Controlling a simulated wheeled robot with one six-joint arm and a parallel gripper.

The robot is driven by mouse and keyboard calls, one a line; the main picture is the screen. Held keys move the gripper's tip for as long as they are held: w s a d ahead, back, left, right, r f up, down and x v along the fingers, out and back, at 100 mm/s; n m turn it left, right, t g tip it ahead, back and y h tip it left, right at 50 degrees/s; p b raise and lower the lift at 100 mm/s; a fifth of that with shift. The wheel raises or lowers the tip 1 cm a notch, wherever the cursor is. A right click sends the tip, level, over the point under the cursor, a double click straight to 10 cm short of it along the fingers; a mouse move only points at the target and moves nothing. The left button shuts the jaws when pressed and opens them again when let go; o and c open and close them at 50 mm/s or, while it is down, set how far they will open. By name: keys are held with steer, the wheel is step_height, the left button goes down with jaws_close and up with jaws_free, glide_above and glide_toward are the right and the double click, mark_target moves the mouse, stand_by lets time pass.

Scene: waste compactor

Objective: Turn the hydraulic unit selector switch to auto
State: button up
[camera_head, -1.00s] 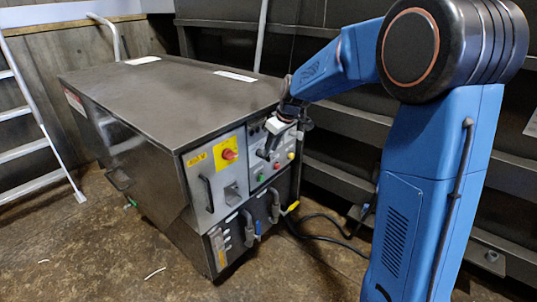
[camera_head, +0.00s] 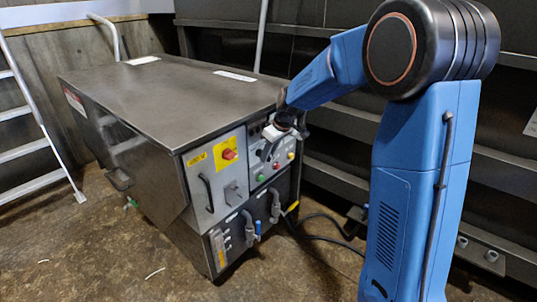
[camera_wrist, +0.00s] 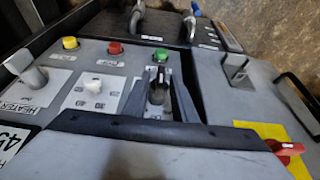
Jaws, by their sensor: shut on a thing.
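The control panel (camera_wrist: 112,62) is on the front of a grey metal cabinet (camera_head: 165,85). In the wrist view my gripper (camera_wrist: 158,92) has one finger on each side of a dark selector switch (camera_wrist: 157,90), closed on it. This switch is in line with a green button (camera_wrist: 160,55). Its label is hidden or too small to read, so I cannot tell its position. A white selector knob (camera_wrist: 92,87) and a grey knob marked HEATER (camera_wrist: 27,68) sit left of it. In the head view my gripper (camera_head: 268,150) is at the panel, its fingertips small.
Red (camera_wrist: 114,47) and yellow (camera_wrist: 70,43) buttons are close by on the panel. A red rotary switch (camera_head: 228,154) on a yellow plate and a black door handle (camera_head: 206,193) are beside the panel. A ladder (camera_head: 35,145) stands at left. The floor in front is mostly clear.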

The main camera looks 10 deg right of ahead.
steer(key=shift+w+d, duration=0.1)
steer(key=shift+w+d+f+m+g+y, duration=0.15)
steer(key=shift+m+g+y, duration=0.15)
steer(key=shift+g+y, duration=0.65)
steer(key=shift+w+d+m+g+y, duration=0.15)
steer(key=shift+m+g+y, duration=0.25)
steer(key=shift+y, duration=1)
steer(key=shift+w+d+f+m+g+y, duration=0.1)
steer(key=shift+d+m+g+y, duration=0.1)
steer(key=shift+g+y, duration=0.8)
steer(key=shift+s+y, duration=0.1)
steer(key=shift+y, duration=0.15)
steer(key=o, duration=0.7)
steer(key=v, duration=1.7)
steer(key=shift+d+r, duration=0.1)
steer(key=shift+r, duration=0.05)
